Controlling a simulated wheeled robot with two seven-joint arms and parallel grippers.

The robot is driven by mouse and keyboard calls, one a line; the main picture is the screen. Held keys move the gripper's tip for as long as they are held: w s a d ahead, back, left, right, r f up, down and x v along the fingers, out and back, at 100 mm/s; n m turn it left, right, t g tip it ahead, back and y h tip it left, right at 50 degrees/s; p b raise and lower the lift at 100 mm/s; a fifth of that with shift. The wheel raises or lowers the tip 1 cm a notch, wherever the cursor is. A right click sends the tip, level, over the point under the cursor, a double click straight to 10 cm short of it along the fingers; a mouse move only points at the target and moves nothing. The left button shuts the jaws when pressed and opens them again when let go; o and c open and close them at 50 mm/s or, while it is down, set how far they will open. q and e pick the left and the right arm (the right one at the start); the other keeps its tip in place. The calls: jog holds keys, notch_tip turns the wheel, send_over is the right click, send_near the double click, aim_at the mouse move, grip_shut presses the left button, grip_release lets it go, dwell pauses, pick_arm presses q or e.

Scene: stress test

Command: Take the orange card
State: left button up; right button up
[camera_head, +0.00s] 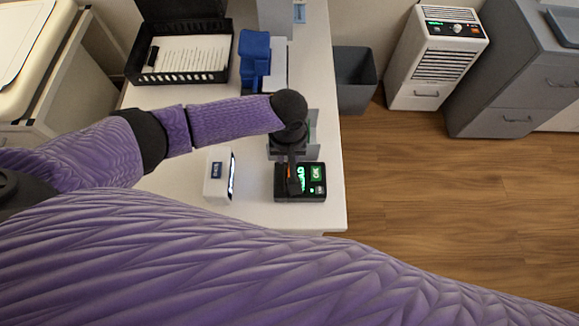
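My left gripper (294,180) points down over a black device (285,196) near the front right of the white table. The device has a lit green screen that seems to read OK. A thin orange sliver (291,184) shows right at the gripper's fingers. It may be the orange card, but most of it is hidden behind the gripper. I cannot tell whether the fingers are closed on it. My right gripper is out of view.
A white box (217,176) with a dark label stands left of the device. A grey holder (312,135) is behind my wrist. A blue stapler-like object (254,62) and a black paper tray (148,77) are farther back. The white table (185,195) ends at the right, above wooden floor.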

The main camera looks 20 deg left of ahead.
pick_arm(q)
notch_tip(320, 180, down, 6)
jog(key=b, duration=0.5)
jog(key=shift+r, duration=0.1)
jog(key=shift+f+b, duration=0.35)
jog(key=shift+f, duration=0.7)
jog(key=shift+w, duration=0.1)
jog(key=shift+c, duration=0.3)
grip_shut()
notch_tip(320, 180, up, 10)
jog(key=p, duration=1.1)
